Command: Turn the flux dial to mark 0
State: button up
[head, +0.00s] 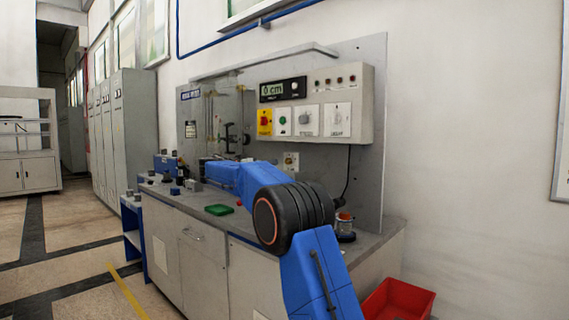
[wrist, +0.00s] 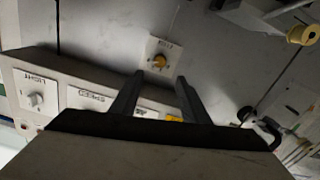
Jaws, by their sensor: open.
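A square white plate with a small yellow-brass knob, which I take as the flux dial (wrist: 160,61), is on the grey back panel in the wrist view. Its label is too blurred to read surely, and its marks and pointer are too small to read. It also seems to show in the head view as the small plate (head: 291,161) below the control box. My gripper (wrist: 160,78) is open and empty. Its two fingers point towards the plate, with the knob visible beyond the gap between the tips, apparently untouched. In the head view my gripper is not clearly visible.
The control box (head: 350,104) with a display, switches and dials is above the plate. A green tray (head: 219,210) and small items lie on the bench (head: 180,197). A copper-coloured cup (head: 344,222) stands at its right end. A red bin (head: 400,298) is on the floor.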

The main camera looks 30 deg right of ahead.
aim_at(287, 161)
jog(key=x, duration=1.1)
jog(key=shift+d, duration=0.25)
jog(key=c, duration=1.1)
